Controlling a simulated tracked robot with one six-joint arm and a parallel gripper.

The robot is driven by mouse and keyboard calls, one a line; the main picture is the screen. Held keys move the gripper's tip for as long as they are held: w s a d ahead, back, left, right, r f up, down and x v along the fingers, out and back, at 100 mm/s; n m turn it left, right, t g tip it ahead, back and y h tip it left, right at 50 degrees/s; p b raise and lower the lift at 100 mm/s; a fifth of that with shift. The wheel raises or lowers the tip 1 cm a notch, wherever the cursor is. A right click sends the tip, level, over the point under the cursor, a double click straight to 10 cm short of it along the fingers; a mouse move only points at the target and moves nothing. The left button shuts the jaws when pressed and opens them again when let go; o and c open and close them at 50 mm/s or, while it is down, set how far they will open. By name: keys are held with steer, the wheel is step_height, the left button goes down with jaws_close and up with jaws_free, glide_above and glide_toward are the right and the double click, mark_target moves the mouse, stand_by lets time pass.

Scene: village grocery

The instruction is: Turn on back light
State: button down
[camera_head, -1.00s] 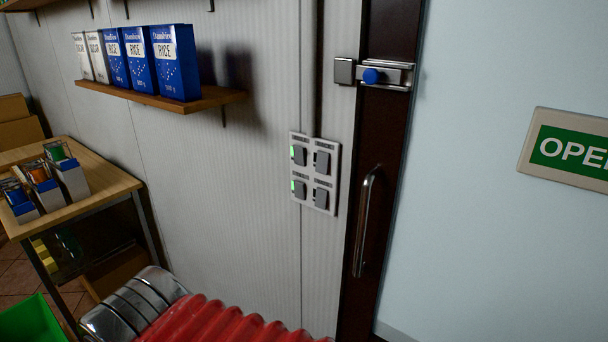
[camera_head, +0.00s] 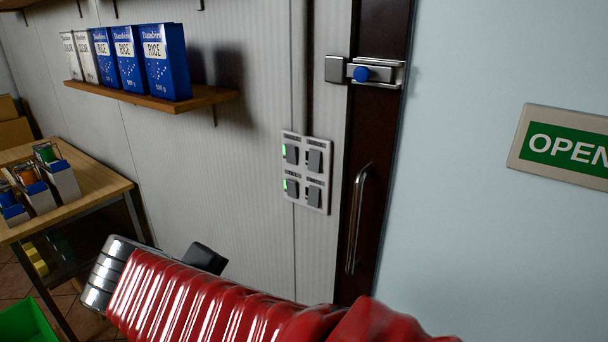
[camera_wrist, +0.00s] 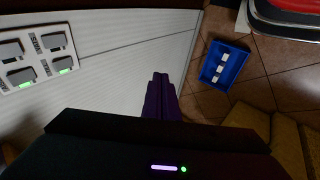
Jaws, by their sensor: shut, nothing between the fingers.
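A pale switch panel (camera_head: 298,196) with two rows of two grey rocker switches is fixed to the ribbed wall left of the dark door frame. The two left switches each show a green light; the two right ones show none. My gripper (camera_wrist: 160,82) shows there as dark purple fingers, shut and empty, apart from the panel. In the head view the fingers are not clearly visible.
A shelf (camera_head: 200,99) with rice boxes juts from the wall left of the panel. A door handle (camera_head: 357,220) and blue-knobbed latch (camera_head: 362,73) are to its right. A wooden table (camera_head: 95,193) stands left. A blue crate (camera_wrist: 215,78) lies on the tiled floor.

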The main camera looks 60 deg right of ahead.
mark_target(313, 170)
steer(key=d+r+g+h, duration=0.2)
steer(key=d+r+h, duration=0.2)
steer(key=d+r, duration=0.2)
steer(key=d+r+g+h, duration=0.2)
steer(key=d+r+h, duration=0.3)
steer(key=d, duration=0.6)
steer(key=shift+r+m, duration=0.3)
steer(key=shift+r, duration=0.5)
steer(key=shift+s+d+f, duration=0.3)
steer(key=shift+s+d, duration=0.05)
steer(key=shift+d, duration=1.95)
steer(key=shift+s+d+f, duration=0.3)
steer(key=shift+s+d, duration=0.1)
steer(key=shift+d, duration=1.85)
steer(key=shift+s+d+f, duration=0.3)
steer(key=shift+s+d, duration=0.05)
steer(key=shift+d, duration=1.95)
